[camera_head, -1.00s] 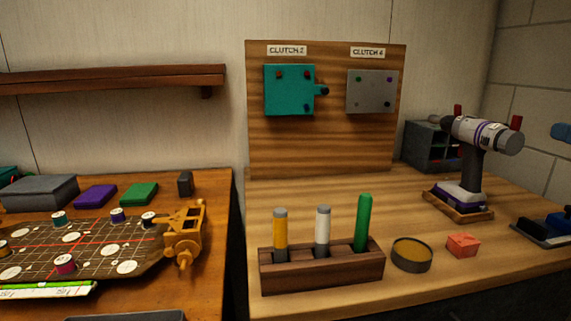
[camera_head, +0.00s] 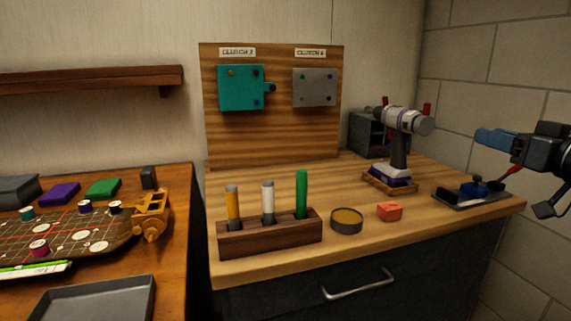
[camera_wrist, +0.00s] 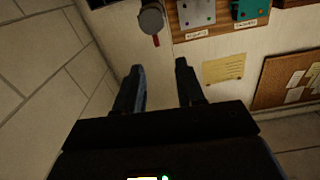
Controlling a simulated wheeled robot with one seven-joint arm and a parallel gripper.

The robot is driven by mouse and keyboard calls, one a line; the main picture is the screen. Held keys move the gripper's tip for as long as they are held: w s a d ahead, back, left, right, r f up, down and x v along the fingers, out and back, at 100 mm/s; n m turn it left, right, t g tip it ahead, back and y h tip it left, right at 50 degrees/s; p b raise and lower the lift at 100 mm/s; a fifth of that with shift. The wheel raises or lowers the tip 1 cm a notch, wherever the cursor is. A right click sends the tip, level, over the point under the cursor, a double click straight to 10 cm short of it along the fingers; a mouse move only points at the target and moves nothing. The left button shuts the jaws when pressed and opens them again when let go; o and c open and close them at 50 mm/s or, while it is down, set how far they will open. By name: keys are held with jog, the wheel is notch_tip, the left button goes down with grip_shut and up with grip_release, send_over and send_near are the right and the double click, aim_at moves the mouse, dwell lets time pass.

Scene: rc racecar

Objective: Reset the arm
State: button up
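My gripper (camera_wrist: 160,70) shows in the wrist view with its two dark fingers apart and nothing between them. Part of my arm's dark end, with a blue piece, shows at the right edge of the head view, above the right end of the workbench. Its fingertips are not clear there. In the wrist view the fingers point toward the pale wall, below the upside-down clutch board (camera_wrist: 222,30).
The workbench (camera_head: 290,270) holds a wooden rack (camera_head: 270,238) with three rods, a round tin (camera_head: 346,222), a red block (camera_head: 389,212), a drill (camera_head: 402,150) and a blue-and-black device (camera_head: 474,192). A board game (camera_head: 75,240) lies on the left table. A brick wall stands right.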

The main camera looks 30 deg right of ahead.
jog(key=s+a+f+m+g+p, duration=0.2)
jog(key=a+f+m, duration=0.1)
jog(key=a+f, duration=2)
jog(key=s+a+n+y+p, duration=0.1)
jog(key=s+a+n+y, duration=0.1)
jog(key=s+a, duration=0.5)
jog(key=s+a+n+y+p, duration=0.1)
jog(key=s+a+n, duration=0.3)
jog(key=s, duration=1.2)
jog(key=a+y, duration=0.1)
jog(key=a, duration=0.3)
jog(key=shift+a+g, duration=0.15)
jog(key=shift+g, duration=0.15)
